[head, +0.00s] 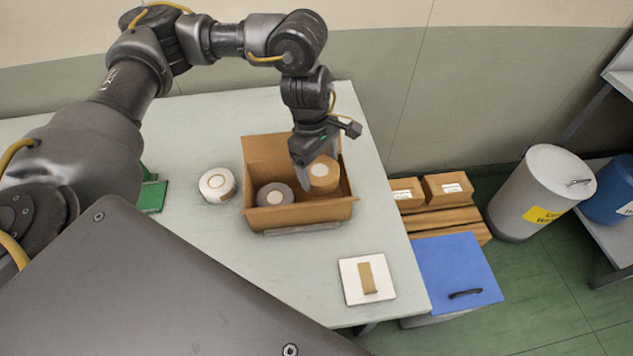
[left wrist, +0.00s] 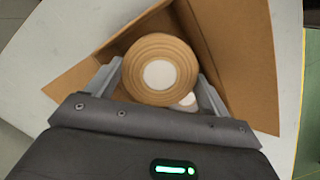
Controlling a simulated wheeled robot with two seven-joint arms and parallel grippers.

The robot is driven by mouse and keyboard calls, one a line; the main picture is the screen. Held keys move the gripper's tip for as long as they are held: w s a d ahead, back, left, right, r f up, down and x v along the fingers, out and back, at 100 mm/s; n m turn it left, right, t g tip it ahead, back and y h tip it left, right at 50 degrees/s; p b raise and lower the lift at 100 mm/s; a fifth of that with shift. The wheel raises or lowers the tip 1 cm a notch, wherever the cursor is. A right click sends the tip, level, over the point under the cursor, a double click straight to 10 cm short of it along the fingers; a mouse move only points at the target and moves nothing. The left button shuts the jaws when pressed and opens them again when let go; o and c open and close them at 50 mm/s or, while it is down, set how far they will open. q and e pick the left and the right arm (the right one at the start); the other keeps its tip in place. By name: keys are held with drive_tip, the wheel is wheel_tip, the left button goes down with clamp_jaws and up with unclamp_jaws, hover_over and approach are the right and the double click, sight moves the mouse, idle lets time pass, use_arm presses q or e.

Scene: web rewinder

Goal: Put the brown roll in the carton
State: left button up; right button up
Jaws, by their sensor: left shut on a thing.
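The brown roll (head: 323,175) has a white round label on top and is held upright by my left gripper (head: 305,162) at the right side of the open carton (head: 297,217). In the left wrist view the fingers of my left gripper (left wrist: 160,88) are on either side of the brown roll (left wrist: 160,52), with the carton (left wrist: 240,62) around it. A grey roll (head: 275,194) lies in the carton's left part. I cannot tell whether the brown roll touches the carton floor. My right gripper is not in view.
A white roll (head: 217,184) stands on the table (head: 200,225) left of the carton. A white square plate with a brown strip (head: 367,278) lies near the table's front right. Small boxes (head: 447,187), a blue lid (head: 457,272) and a grey drum (head: 541,193) stand beyond the right edge.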

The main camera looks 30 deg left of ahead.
sight(315, 167)
use_arm(q)
drive_tip(key=shift+f, duration=4.05)
drive_tip(key=shift+f, duration=0.2)
drive_tip(key=o, duration=0.9)
drive_tip(key=shift+r, duration=0.1)
drive_tip(key=r, duration=0.4)
drive_tip(key=a+r, duration=0.1)
drive_tip(key=r, duration=0.7)
drive_tip(key=shift+a+r+b, duration=0.1)
drive_tip(key=shift+a+b, duration=0.25)
drive_tip(key=shift+b, duration=0.05)
